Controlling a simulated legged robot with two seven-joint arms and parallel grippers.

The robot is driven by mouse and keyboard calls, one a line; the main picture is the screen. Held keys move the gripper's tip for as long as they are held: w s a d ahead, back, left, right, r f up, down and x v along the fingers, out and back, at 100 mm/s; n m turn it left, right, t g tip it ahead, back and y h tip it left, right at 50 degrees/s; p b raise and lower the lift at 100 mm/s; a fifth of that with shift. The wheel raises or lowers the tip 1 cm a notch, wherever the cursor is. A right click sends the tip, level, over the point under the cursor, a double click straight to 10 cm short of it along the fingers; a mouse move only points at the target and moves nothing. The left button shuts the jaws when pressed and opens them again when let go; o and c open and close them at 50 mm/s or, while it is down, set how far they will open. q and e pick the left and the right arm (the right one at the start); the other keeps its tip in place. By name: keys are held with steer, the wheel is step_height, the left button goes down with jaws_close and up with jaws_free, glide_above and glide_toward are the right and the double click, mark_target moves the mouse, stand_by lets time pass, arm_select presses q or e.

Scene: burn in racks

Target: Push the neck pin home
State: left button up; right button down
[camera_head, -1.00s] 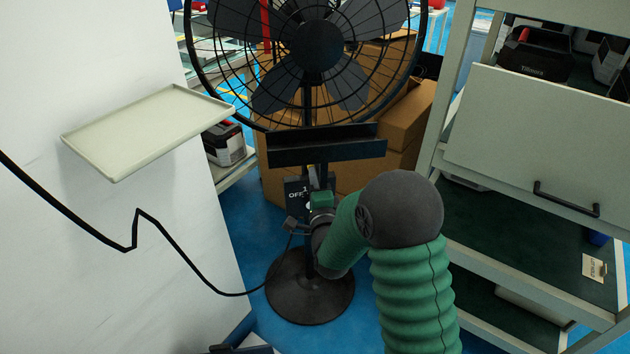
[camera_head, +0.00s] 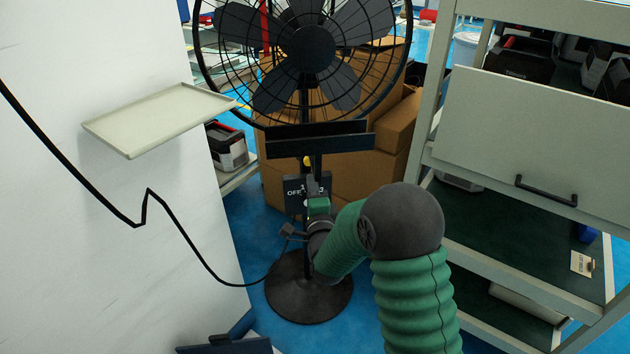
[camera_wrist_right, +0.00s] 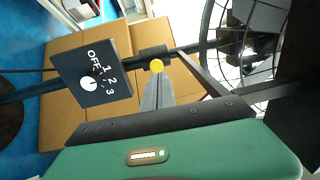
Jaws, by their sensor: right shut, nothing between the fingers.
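The neck pin shows as a small round yellow knob (camera_wrist_right: 157,66) on the dark fan post in the right wrist view. It is also a tiny yellow spot (camera_head: 307,161) below the dark crossbar in the head view. My right gripper (camera_wrist_right: 156,78) is shut and empty, its fingertips directly in line with the knob; whether they touch it I cannot tell. In the head view the right gripper (camera_head: 312,186) is in front of the post, partly hidden by its own green wrist. The pin's shaft is hidden. My left gripper is not in view.
A black switch box (camera_wrist_right: 92,82) marked OFF 1 2 3 is beside the pin. The caged fan (camera_head: 310,50) stands above, on a round base (camera_head: 300,300). A wall tray (camera_head: 160,118) and black cable are left, a shelf rack (camera_head: 535,140) right, cardboard boxes (camera_head: 345,175) behind.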

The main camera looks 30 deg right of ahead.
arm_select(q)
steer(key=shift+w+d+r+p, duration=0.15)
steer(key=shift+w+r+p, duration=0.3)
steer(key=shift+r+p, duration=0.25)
arm_select(e)
steer(key=f+v, duration=0.1)
steer(key=v, duration=0.6)
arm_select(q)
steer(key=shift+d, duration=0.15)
arm_select(e)
steer(key=shift+d, duration=0.15)
